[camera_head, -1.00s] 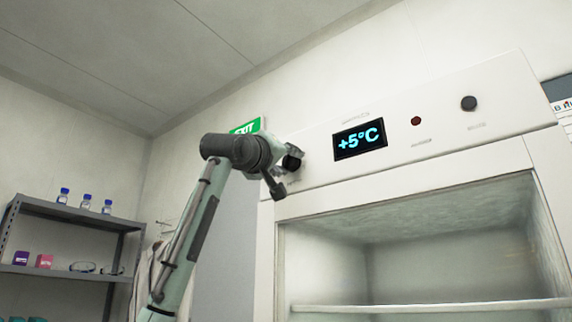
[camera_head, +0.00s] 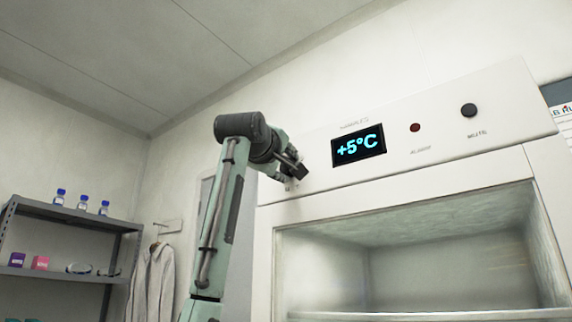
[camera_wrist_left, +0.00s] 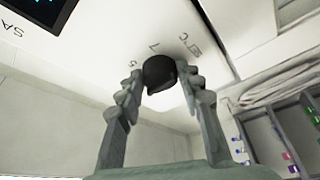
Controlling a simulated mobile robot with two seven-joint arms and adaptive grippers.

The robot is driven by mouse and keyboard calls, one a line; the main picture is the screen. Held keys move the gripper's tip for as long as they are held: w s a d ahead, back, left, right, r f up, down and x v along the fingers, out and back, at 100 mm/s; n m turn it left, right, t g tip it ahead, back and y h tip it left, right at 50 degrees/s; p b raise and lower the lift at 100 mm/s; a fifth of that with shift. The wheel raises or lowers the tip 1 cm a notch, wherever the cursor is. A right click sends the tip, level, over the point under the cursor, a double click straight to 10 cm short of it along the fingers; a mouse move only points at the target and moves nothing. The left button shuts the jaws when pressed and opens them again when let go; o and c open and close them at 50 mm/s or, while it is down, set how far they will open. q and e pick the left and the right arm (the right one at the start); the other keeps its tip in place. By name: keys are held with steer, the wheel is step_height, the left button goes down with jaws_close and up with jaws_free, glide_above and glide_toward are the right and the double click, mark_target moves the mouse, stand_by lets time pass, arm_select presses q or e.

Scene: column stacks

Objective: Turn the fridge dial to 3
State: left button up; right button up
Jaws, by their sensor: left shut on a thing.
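The fridge dial (camera_wrist_left: 158,70) is a dark round knob on the white panel in the left wrist view. Small printed marks stand around it; I cannot read them all surely. My left gripper (camera_wrist_left: 160,80) is shut on the dial, one finger on each side. In the head view my left gripper (camera_head: 292,168) is at the left end of the fridge's front panel (camera_head: 440,130) and hides the dial. The fridge display (camera_head: 358,146) reads +5°C. My right gripper is not in view.
A red indicator (camera_head: 415,127) and a black round knob (camera_head: 469,110) are right of the display. Below is the fridge's open-looking interior (camera_head: 430,250). A grey shelf (camera_head: 75,217) with bottles and boxes and a hanging coat (camera_head: 155,280) are at the left.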

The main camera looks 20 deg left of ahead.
arm_select(q)
steer(key=o, duration=1.2)
steer(key=shift+c, duration=0.2)
steer(key=s+f, duration=0.2)
steer(key=s, duration=0.9)
steer(key=shift+s, duration=0.4)
steer(key=shift+f, duration=0.15)
